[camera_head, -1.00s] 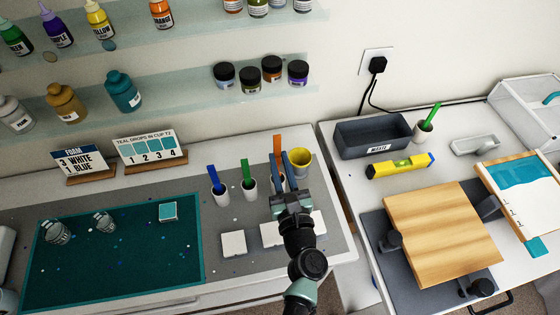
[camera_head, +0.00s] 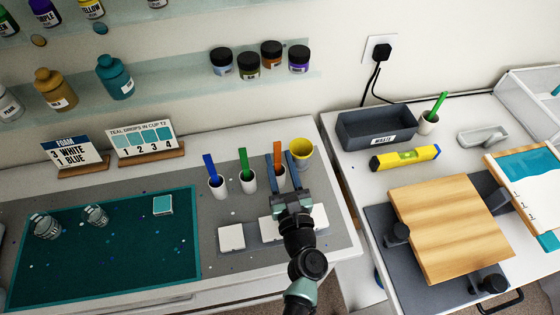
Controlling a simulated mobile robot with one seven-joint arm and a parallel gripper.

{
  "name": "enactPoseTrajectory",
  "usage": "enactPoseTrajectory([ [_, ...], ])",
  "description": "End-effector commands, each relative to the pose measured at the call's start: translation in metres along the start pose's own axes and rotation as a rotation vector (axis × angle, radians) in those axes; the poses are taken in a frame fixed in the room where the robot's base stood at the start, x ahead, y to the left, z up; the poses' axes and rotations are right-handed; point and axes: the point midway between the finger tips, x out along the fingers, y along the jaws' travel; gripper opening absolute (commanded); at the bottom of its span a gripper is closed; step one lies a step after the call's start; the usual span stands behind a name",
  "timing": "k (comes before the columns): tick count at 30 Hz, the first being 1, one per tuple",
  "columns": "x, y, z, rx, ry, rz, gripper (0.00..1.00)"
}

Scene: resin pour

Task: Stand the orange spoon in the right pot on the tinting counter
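The orange spoon (camera_head: 278,155) stands nearly upright in the right white pot (camera_head: 280,181) on the tinting counter (camera_head: 209,266). My gripper (camera_head: 284,176) is at that pot, its fingers apart around the spoon and pot area. One dark finger rises just right of the spoon; the other is low and partly hidden. I see no clear grip on the spoon. The lower part of the spoon is hidden inside the pot. The middle pot (camera_head: 249,184) holds a green spoon (camera_head: 244,161), and the left pot (camera_head: 217,189) holds a blue spoon (camera_head: 210,168).
A yellow cup (camera_head: 301,151) stands close behind my gripper on the right. White square blocks (camera_head: 232,237) lie in front of the pots. A teal mat (camera_head: 120,255) with two clear cups lies left. A second bench (camera_head: 360,180) stands right, across a gap.

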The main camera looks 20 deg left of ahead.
Motion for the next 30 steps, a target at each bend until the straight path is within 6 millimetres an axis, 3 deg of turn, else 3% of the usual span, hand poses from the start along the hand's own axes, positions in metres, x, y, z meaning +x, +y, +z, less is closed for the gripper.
enactPoseTrajectory([
  [14,-0.008,0.0,-0.001,0.001,0.0,-0.002,0.54],
  [30,-0.111,0.0,-0.002,0.001,0.002,-0.003,0.54],
])
